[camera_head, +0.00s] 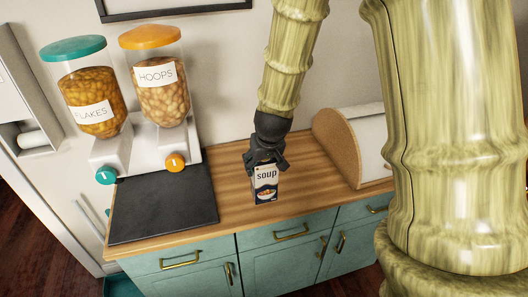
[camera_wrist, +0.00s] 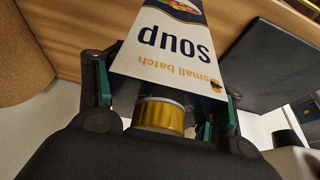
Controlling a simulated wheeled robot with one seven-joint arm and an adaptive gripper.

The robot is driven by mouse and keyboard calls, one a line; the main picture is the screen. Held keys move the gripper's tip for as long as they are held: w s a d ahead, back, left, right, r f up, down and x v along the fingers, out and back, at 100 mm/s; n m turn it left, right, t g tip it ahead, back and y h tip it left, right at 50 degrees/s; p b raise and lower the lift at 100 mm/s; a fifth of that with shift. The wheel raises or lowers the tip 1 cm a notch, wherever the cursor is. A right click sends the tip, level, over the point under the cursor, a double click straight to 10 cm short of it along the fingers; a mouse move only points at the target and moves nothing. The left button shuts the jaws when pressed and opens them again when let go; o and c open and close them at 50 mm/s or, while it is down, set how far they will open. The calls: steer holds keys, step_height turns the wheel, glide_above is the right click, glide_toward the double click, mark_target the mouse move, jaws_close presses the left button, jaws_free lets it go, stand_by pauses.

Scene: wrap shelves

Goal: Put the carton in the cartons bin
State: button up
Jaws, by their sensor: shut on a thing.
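The carton (camera_head: 265,186) is white and dark blue with the word "soup" and a bowl picture. In the head view it is upright over the wooden counter, near its front edge; I cannot tell whether its base touches the wood. My gripper (camera_head: 265,160) is shut on its upper part from above. In the wrist view the carton (camera_wrist: 172,50) lies between my gripper's fingers (camera_wrist: 165,92), its gold cap (camera_wrist: 163,116) towards the palm. I see no bin that I can identify as the cartons bin.
The counter (camera_head: 236,180) holds a dark mat (camera_head: 163,207) and a double cereal dispenser (camera_head: 150,148) on the left, and a wooden bread box (camera_head: 340,140) on the right. Teal cabinets (camera_head: 285,262) with brass handles are below. A teal object (camera_head: 122,287), partly cut off, is on the floor at bottom left.

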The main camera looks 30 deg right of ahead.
steer(key=w+d+p, duration=0.1)
steer(key=w, duration=0.2)
steer(key=w+d+p, duration=0.1)
steer(key=w+d, duration=0.1)
steer(key=w, duration=0.1)
steer(key=w+d+f+p, duration=0.1)
steer(key=w+d, duration=0.1)
steer(key=w, duration=0.2)
steer(key=shift+d+p, duration=0.1)
steer(key=shift+p, duration=0.25)
steer(key=shift+f+p, duration=0.6)
steer(key=shift+f, duration=1.15)
steer(key=shift+f, duration=0.15)
steer(key=o, duration=1.8)
steer(key=shift+c, duration=0.2)
steer(key=shift+r, duration=0.2)
